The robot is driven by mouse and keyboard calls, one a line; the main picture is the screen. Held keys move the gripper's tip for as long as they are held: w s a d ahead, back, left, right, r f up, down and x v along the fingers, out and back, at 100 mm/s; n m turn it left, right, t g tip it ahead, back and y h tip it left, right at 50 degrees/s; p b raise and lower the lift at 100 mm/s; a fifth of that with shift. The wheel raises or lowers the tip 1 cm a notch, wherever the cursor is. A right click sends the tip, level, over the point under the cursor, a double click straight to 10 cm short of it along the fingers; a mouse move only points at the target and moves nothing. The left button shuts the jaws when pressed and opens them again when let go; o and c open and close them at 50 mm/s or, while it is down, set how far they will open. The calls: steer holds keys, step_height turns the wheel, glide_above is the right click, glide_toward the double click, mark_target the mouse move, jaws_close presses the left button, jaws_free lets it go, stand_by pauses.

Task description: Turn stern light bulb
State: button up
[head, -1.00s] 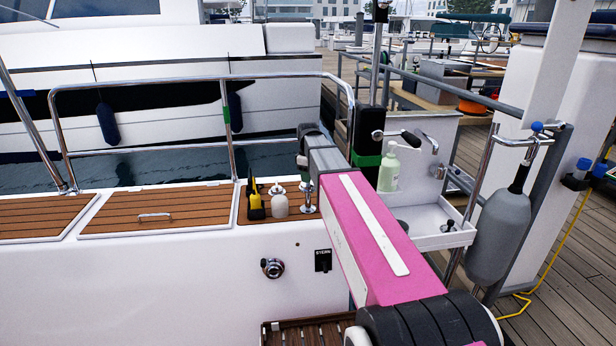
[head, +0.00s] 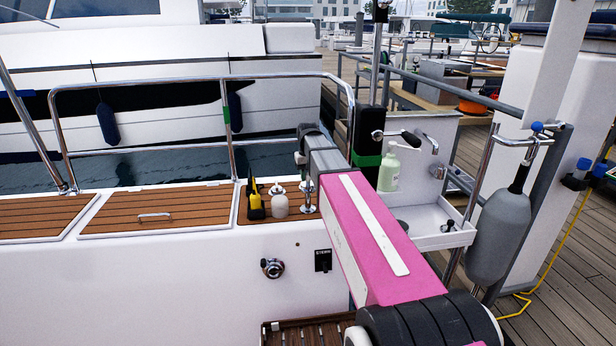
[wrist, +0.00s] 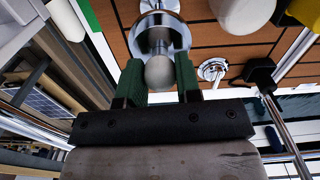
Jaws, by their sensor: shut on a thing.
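The stern light bulb (wrist: 159,74) is a pale, rounded bulb in the wrist view. It lies between the two green finger pads of my gripper (wrist: 159,80), which is shut on it. Just beyond the bulb is the chrome fitting (wrist: 160,22), in line with it. In the head view the chrome post (head: 308,196) stands on the teak deck below my gripper (head: 303,163). There the bulb is hidden by my gripper and arm. I cannot tell how far the bulb is seated in its fitting.
A yellow-and-black tool (head: 255,202) and a cream bottle (head: 279,203) stand left of the post. A black switch panel (head: 323,260) is on the white hull side. A steel rail (head: 200,80) runs behind. A white sink (head: 430,235) with a green soap bottle (head: 389,170) is right.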

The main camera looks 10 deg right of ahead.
steer(key=m, duration=0.5)
steer(key=shift+m, duration=2.5)
steer(key=o, duration=0.9)
step_height(320, 180, up, 11)
steer(key=shift+f, duration=0.1)
steer(key=shift+s, duration=0.1)
